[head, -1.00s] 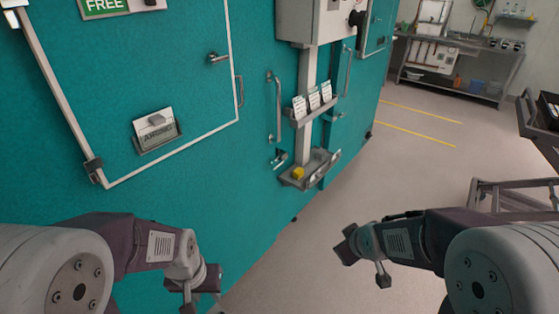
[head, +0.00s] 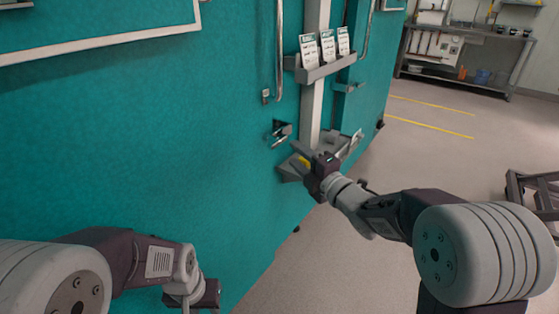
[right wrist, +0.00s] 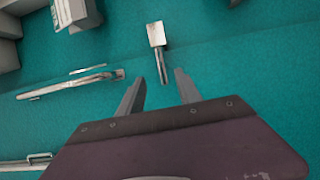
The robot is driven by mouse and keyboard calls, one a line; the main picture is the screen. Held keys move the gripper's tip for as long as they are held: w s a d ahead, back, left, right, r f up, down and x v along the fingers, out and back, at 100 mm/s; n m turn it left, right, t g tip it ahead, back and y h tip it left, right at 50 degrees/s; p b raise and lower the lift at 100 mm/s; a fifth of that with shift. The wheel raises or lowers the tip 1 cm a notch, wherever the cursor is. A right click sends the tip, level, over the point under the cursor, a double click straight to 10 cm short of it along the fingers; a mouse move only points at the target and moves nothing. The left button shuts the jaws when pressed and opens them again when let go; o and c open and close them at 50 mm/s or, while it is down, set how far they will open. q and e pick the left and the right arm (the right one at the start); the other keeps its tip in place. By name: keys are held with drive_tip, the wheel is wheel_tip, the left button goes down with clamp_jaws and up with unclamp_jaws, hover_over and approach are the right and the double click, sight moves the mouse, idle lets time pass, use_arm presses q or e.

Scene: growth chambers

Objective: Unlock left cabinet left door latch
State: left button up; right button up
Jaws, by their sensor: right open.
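The teal cabinet (head: 150,150) fills the left and middle of the head view. A small metallic latch (head: 281,130) with a short lever sits on its door, below a long vertical handle (head: 279,55). The latch (right wrist: 157,36) also shows in the right wrist view, its lever pointing toward the space between the fingers. My right gripper (head: 299,155) is open and empty just below and right of the latch; its two fingers (right wrist: 158,90) show apart, with no contact visible. My left gripper (head: 199,297) is low at the left, and its jaws are not clear.
A bench (head: 455,68) stands far back right. The floor (head: 420,155) on the right is mostly clear.

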sight(281, 143)
drive_tip(key=b+x, duration=0.1)
drive_tip(key=x, duration=0.8)
drive_tip(key=shift+w+f, duration=0.1)
drive_tip(key=shift+w, duration=0.2)
clamp_jaws()
idle(1.0)
